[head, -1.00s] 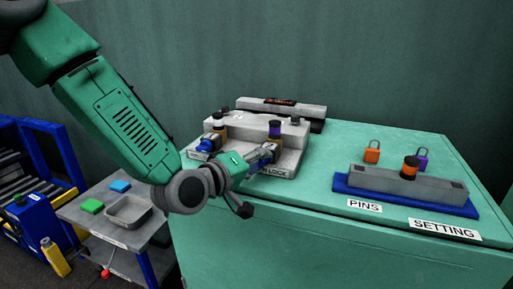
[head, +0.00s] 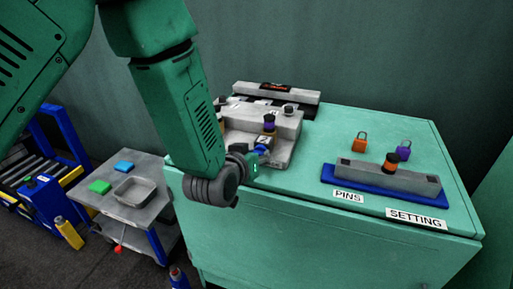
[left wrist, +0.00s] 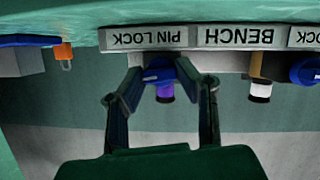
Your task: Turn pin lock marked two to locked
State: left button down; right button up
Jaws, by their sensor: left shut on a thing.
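The pin lock beside the purple-topped pin (head: 269,123) has a blue knob (head: 262,148) on the front of the grey fixture (head: 286,153). A small plate marked 2 (head: 263,139) shows just above it. In the upside-down left wrist view the blue knob (left wrist: 158,74) sits between my fingertips, below a PIN LOCK label (left wrist: 149,37). My left gripper (head: 254,161) is shut on this knob, and its fingers also show in the left wrist view (left wrist: 160,78). Another blue knob (left wrist: 306,71) stands at the right there. My right gripper is not in view.
A grey cart (head: 118,201) with a basin stands left. The bench front is clear.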

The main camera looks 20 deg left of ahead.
pick_arm(q)
jog(key=shift+s+d+f+m+y+p, duration=0.2)
jog(key=shift+f+m+y+p, duration=0.1)
jog(key=shift+m+y+p, duration=0.35)
jog(key=c, duration=1.5)
grip_release()
jog(key=shift+w, duration=0.2)
jog(key=shift+r, duration=0.15)
jog(key=v, duration=1.1)
jog(key=shift+s+a+r, duration=0.1)
jog(key=shift+s+a, duration=0.05)
jog(key=shift+s, duration=0.25)
